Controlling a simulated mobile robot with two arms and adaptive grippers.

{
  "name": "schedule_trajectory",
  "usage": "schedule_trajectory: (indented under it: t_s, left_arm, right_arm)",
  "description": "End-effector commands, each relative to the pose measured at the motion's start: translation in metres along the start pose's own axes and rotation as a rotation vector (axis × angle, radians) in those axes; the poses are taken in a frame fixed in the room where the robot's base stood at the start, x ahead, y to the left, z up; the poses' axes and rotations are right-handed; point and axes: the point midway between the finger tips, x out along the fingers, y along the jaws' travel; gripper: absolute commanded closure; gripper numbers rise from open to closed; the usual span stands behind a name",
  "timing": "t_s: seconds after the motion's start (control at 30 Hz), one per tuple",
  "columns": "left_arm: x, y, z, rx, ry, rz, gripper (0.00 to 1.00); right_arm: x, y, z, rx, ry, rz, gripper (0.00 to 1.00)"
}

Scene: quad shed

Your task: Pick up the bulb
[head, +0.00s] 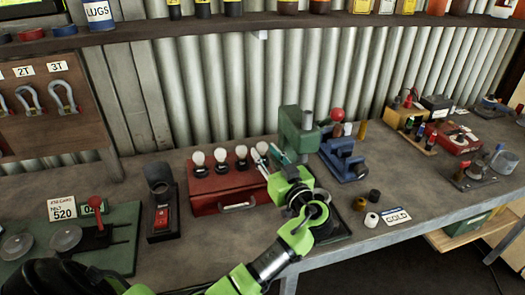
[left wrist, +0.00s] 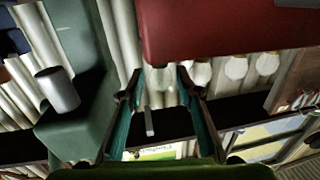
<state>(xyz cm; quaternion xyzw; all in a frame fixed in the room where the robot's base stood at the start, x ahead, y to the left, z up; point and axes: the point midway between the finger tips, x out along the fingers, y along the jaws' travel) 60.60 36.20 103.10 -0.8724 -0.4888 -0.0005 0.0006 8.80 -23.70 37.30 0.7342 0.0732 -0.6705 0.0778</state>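Several white bulbs stand upright in a row on top of a red box (head: 222,193). The rightmost bulb (head: 262,148) is beside the tips of my left gripper (head: 275,158), which comes down at the box's right end. In the left wrist view, where the scene appears upside down, the left gripper (left wrist: 159,75) is open. Its teal fingers stand apart, with a bulb (left wrist: 160,79) showing between the tips; I cannot tell whether they touch it. Other bulbs (left wrist: 236,67) are to the right there. My right gripper is not in view.
A green machine (head: 298,132) stands close to the gripper's right, with a blue vise-like tool (head: 343,160) beyond it. A black stand with a red switch (head: 162,216) is left of the box.

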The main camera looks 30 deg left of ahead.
Motion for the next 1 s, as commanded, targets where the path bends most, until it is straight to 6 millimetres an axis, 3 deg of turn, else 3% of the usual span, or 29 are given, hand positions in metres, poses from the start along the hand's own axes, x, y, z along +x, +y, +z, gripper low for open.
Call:
schedule_trajectory:
  t_s: [0.03, 0.17, 0.43, 0.57, 1.0]
  left_arm:
    - [0.009, -0.001, -0.005, 0.004, 0.002, -0.002, 0.68]
    - [0.022, -0.001, -0.003, 0.001, 0.001, 0.000, 0.68]
    - [0.025, 0.000, 0.000, 0.000, 0.000, 0.000, 0.68]
    - [0.025, 0.000, 0.000, 0.000, 0.000, 0.000, 0.99]
    - [0.024, 0.000, -0.004, -0.003, 0.000, 0.000, 1.00]
  right_arm:
    - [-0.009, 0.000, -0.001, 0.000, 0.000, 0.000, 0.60]
    - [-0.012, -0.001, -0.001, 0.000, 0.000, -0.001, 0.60]
    - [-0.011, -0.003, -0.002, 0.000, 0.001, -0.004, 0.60]
    - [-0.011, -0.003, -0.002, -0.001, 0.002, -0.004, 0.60]
    - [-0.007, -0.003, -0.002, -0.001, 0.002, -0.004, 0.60]
